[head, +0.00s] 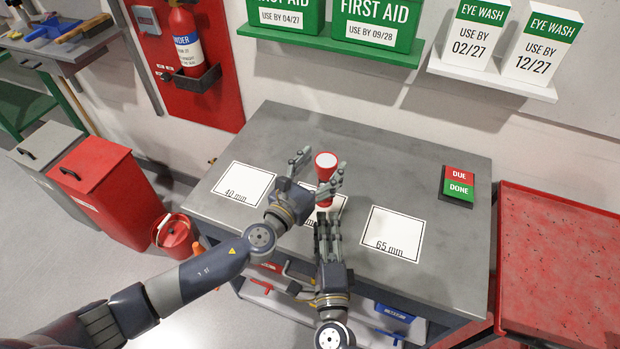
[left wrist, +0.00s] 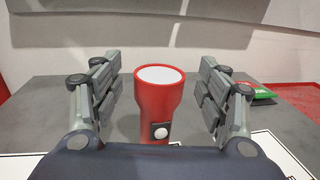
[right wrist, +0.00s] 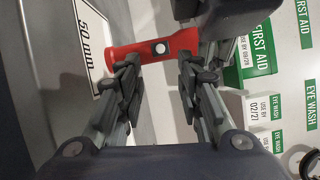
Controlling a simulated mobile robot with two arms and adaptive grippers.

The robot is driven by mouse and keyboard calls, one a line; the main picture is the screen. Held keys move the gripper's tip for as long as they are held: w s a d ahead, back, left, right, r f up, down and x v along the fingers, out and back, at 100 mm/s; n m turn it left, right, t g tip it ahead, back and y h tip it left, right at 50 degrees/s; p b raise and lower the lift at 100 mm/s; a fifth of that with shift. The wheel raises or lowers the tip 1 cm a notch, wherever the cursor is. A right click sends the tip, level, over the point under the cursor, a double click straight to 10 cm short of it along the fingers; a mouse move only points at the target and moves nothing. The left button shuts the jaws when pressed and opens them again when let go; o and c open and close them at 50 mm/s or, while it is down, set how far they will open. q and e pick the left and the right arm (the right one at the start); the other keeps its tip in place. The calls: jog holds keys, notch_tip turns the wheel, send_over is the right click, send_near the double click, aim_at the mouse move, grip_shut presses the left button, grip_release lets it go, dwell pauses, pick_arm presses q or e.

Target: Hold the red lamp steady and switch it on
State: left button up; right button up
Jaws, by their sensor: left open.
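The red lamp (head: 325,175) stands upright on the middle mat (head: 337,203), its pale round lens facing up. In the left wrist view the lamp (left wrist: 155,105) stands between the fingers of my left gripper (left wrist: 160,85), with a gap on both sides. A white button (left wrist: 161,132) on a dark plate is on its side facing me. My left gripper (head: 322,165) is open around the lamp. My right gripper (head: 327,217) is lower, in front of the lamp. Its fingers (right wrist: 158,65) are partly apart, empty, pointing towards the lamp and its button (right wrist: 161,48).
The grey bench (head: 420,165) also carries a 40 mm mat (head: 243,185), a 65 mm mat (head: 394,228) and a red and green DUE/DONE sign (head: 458,186). A red-topped table (head: 560,265) stands at right. Shelves with first aid boxes (head: 377,20) hang behind.

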pick_arm(q)
jog(key=shift+x, duration=1.1)
jog(key=c, duration=1.2)
jog(key=shift+c, duration=0.2)
pick_arm(e)
grip_shut()
